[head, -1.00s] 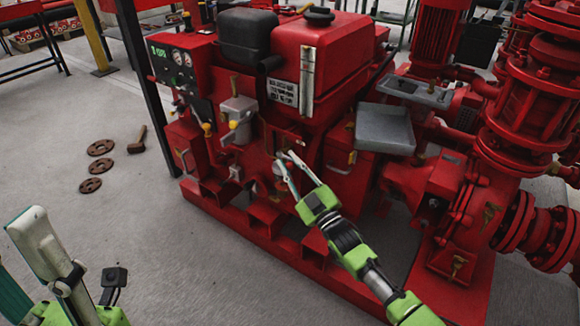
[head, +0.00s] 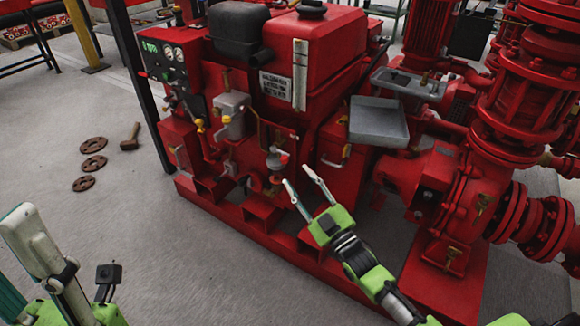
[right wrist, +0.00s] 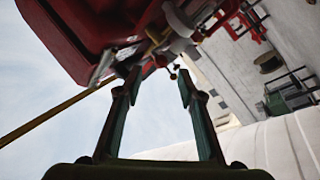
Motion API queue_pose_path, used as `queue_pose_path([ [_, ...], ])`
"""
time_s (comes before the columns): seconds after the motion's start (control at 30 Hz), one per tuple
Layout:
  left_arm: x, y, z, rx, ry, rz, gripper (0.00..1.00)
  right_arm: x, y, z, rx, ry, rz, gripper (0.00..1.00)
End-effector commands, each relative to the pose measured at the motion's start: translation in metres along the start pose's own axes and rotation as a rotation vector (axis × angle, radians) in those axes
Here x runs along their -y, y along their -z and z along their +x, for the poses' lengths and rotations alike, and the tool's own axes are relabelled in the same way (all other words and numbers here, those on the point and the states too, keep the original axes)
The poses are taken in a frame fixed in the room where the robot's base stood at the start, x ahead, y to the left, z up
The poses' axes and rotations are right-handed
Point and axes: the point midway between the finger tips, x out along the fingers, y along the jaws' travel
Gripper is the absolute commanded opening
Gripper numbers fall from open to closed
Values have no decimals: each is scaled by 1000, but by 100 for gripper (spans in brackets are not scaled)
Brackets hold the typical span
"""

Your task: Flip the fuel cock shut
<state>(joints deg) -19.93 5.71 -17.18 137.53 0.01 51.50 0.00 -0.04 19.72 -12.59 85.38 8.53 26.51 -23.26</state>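The red pumpset carries a small grey fitting with a red part (head: 277,160) on the front of its engine. It looks like the fuel cock, but its lever position is too small to tell. My right gripper (head: 298,176) is open and empty, just below and right of this fitting, apart from it. In the right wrist view, the two fingers (right wrist: 158,78) stand apart, with small brass and grey parts (right wrist: 160,42) of the engine beyond their tips. Pale and green parts of my left arm show at lower left; I see no left fingers.
A grey box (head: 231,115) with a yellow knob and a gauge panel (head: 165,60) sit left of the fitting. A grey tray (head: 378,124) and red pump pipework (head: 520,110) stand right. Rusty discs (head: 93,163) and a mallet (head: 130,137) lie on the open floor.

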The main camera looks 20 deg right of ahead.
Motion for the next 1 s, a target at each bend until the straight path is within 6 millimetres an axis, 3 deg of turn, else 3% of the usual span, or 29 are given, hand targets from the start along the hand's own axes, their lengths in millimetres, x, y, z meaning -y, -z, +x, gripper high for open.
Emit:
queue_pose_path([
  [0.1,0,0,0,0,0,0,40,0,0,-22,2,1,1,35],
  [0.3,0,0,0,1,0,0,40,0,0,-41,1,0,0,35],
  [0.83,0,0,0,1,0,0,40,0,0,-43,-1,-1,0,35],
  [0.93,0,0,0,0,0,0,40,1,12,-42,-25,-6,16,35],
  [1.0,0,0,0,0,0,0,40,3,36,-40,-73,-17,48,35],
])
